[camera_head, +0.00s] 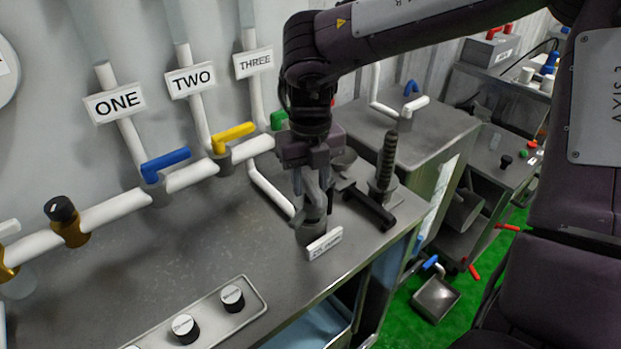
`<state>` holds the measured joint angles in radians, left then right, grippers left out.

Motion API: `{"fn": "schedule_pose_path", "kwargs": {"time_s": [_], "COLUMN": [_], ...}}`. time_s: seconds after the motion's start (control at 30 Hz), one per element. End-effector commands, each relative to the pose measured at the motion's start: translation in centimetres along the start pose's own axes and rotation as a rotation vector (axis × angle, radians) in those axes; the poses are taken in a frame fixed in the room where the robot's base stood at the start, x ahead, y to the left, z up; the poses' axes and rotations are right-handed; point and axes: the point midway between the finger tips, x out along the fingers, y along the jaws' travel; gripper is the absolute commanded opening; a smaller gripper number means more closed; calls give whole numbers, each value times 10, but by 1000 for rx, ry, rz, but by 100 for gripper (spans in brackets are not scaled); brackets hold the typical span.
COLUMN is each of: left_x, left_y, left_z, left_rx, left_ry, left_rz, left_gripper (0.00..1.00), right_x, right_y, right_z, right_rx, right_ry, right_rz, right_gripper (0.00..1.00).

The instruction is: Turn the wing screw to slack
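My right gripper (314,205) points down over a short grey round post (311,232) near the right end of the steel bench. A small white label, perhaps reading CLAMP (324,243), stands in front of that post. The fingers are at the top of the post, and I cannot tell whether they are open or shut on it. The wing screw is not clearly visible; the gripper covers the top of the post. Just right of the gripper are a dark bar (370,207) and an upright ribbed rod (386,163). My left gripper is out of view.
Behind the bench are white pipes with blue (165,160), yellow (234,135) and green (279,119) valve handles, under signs ONE, TWO and THREE. A knob panel (208,318) lies at the front. The bench's middle is clear. Another steel unit (440,130) stands right.

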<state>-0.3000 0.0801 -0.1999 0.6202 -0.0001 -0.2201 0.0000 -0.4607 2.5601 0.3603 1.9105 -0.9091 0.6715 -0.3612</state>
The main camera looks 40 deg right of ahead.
Motion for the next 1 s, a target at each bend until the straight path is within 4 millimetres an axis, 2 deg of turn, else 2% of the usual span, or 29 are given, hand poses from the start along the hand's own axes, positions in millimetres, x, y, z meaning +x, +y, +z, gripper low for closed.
{"fn": "schedule_pose_path", "kwargs": {"time_s": [0.3, 0.37, 0.7, 0.83, 1.0], "left_x": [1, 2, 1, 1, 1], "left_y": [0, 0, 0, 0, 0], "left_z": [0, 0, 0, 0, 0], "left_rx": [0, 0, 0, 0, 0], "left_ry": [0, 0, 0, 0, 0], "left_rz": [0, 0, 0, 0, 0], "left_gripper": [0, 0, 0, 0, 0], "right_x": [-3, -9, -65, -75, -78], "right_y": [0, 0, 0, 0, 0], "right_z": [0, 0, 0, 0, 0], "right_rx": [0, 0, 1, 1, 0], "right_ry": [1, -1, 0, 0, 2], "right_rz": [0, 0, 1, 0, 0], "right_gripper": [36, 36, 36, 36, 36]}}
